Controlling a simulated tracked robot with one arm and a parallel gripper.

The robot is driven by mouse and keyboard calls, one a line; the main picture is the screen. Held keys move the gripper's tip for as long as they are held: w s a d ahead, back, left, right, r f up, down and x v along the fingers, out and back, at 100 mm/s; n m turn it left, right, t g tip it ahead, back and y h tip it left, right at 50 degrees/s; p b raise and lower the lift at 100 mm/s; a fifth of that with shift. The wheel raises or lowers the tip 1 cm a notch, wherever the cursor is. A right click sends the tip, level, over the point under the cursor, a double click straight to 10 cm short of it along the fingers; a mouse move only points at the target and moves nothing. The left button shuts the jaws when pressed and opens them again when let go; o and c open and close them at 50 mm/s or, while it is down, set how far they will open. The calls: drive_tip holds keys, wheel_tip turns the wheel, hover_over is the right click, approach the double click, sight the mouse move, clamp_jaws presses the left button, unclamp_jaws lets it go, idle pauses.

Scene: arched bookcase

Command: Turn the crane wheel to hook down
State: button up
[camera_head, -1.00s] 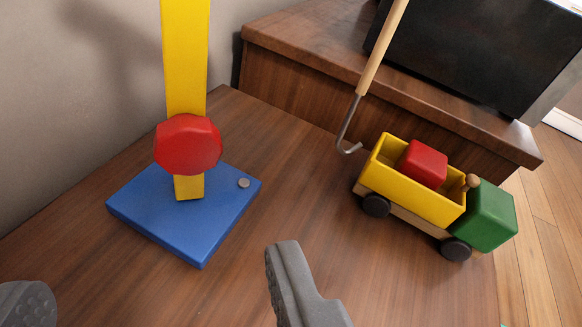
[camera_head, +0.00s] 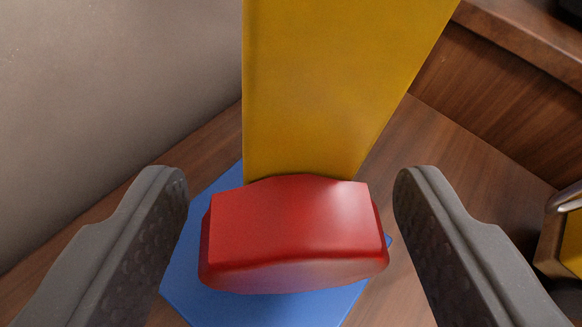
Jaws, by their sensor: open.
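The red crane wheel (camera_head: 295,225) is large in the lower middle of the view, in front of the yellow crane post (camera_head: 320,85). I see it from above. The post rises from the blue base (camera_head: 335,302), which is partly hidden under the wheel. My gripper (camera_head: 290,190) is open, with one grey finger left of the wheel and one right of it. A gap shows between each finger and the wheel in the picture. The crane's hook is not clearly visible.
A yellow part of the toy truck (camera_head: 572,240) shows at the right edge, with a metal bit in front of it. A wooden ledge (camera_head: 530,45) is at the upper right. A grey wall (camera_head: 100,90) stands close on the left.

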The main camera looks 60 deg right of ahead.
drive_tip(key=c, duration=1)
drive_tip(key=shift+o, duration=0.2)
drive_tip(key=shift+d+f+m+t+y+b, duration=0.15)
drive_tip(key=shift+m+t+y+b, duration=0.3)
drive_tip(key=shift+m, duration=0.25)
drive_tip(key=shift+m+t+y+b, duration=0.35)
drive_tip(key=shift+m+y+b, duration=0.15)
drive_tip(key=shift+m, duration=0.3)
drive_tip(key=o, duration=1)
drive_tip(key=shift+c, duration=0.2)
drive_tip(key=p+v, duration=0.2)
drive_tip(key=v, duration=1.2)
